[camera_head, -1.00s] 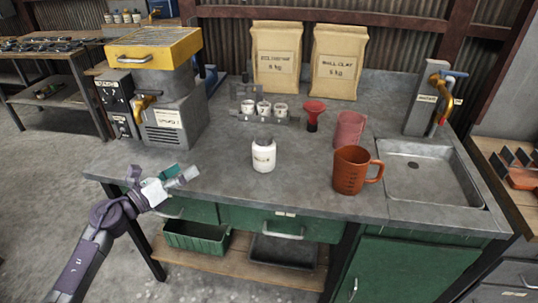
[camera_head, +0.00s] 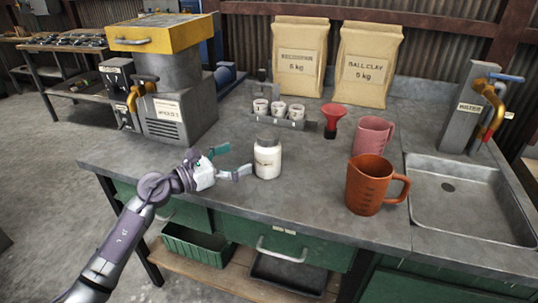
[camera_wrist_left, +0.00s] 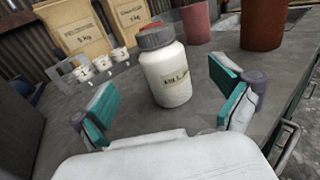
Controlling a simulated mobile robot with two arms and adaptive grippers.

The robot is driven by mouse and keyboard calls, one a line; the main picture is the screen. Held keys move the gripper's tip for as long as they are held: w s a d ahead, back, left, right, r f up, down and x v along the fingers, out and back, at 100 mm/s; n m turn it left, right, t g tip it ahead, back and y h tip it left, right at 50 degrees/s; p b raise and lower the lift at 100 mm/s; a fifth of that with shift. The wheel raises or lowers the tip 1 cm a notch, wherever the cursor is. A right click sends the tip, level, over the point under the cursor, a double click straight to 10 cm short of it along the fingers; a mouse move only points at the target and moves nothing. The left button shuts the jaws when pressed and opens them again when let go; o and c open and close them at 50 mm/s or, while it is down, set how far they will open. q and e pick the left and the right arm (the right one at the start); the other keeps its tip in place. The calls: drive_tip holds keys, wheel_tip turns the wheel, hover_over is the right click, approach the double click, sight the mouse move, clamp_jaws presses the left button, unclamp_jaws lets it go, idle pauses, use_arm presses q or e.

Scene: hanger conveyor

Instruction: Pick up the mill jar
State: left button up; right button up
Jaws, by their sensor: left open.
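The mill jar (camera_head: 267,160) is a white jar with a grey lid and a label. It stands upright on the grey worktop. My left gripper (camera_head: 227,162) is open just left of the jar, its fingers pointing toward it. In the left wrist view the jar (camera_wrist_left: 168,75) stands ahead, beyond and between the two teal-padded fingertips of the gripper (camera_wrist_left: 165,100), with space on either side. The jar is not held. My right gripper is not in view.
An orange jug (camera_head: 367,186) and a pink jug (camera_head: 372,136) stand right of the jar. A red funnel (camera_head: 333,117) and a rack of small cups (camera_head: 279,112) stand behind it. A yellow-topped machine (camera_head: 168,85) is at left, a sink (camera_head: 465,195) at right.

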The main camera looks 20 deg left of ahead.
sight(256, 150)
use_arm(q)
drive_tip(key=x, duration=0.4)
drive_tip(key=shift+w+d, duration=0.1)
drive_tip(key=shift+d, duration=0.05)
drive_tip(key=x, duration=0.5)
drive_tip(key=shift+w+d, duration=0.1)
drive_tip(key=shift+w, duration=0.05)
drive_tip(key=shift+c, duration=0.2)
drive_tip(key=c, duration=1.6)
drive_tip(key=shift+r, duration=0.1)
drive_tip(key=shift+c, duration=0.8)
